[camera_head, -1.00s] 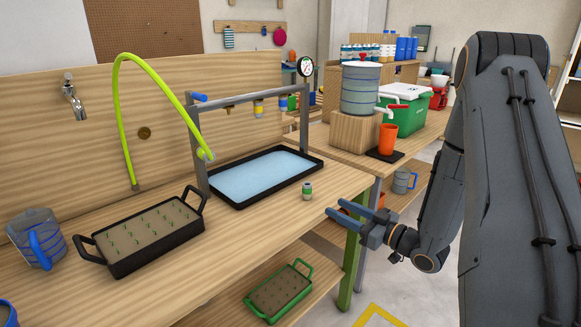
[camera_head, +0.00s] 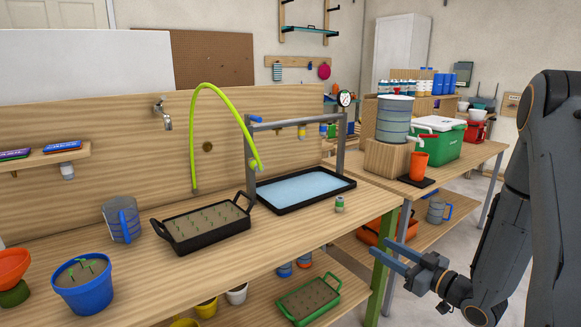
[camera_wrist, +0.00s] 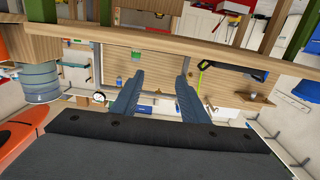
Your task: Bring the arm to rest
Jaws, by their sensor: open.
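My gripper (camera_head: 392,261) is open and empty, held in the air in front of the bench's right front edge in the head view. Its two blue fingers point left, apart from each other. In the wrist view my gripper (camera_wrist: 158,85) shows both fingers spread with nothing between them, and the scene appears upside down. My dark grey arm fills the right side of the head view.
A green-handled tray (camera_head: 309,298) sits on the lower shelf. A second table (camera_head: 470,165) carries a green cooler (camera_head: 437,139).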

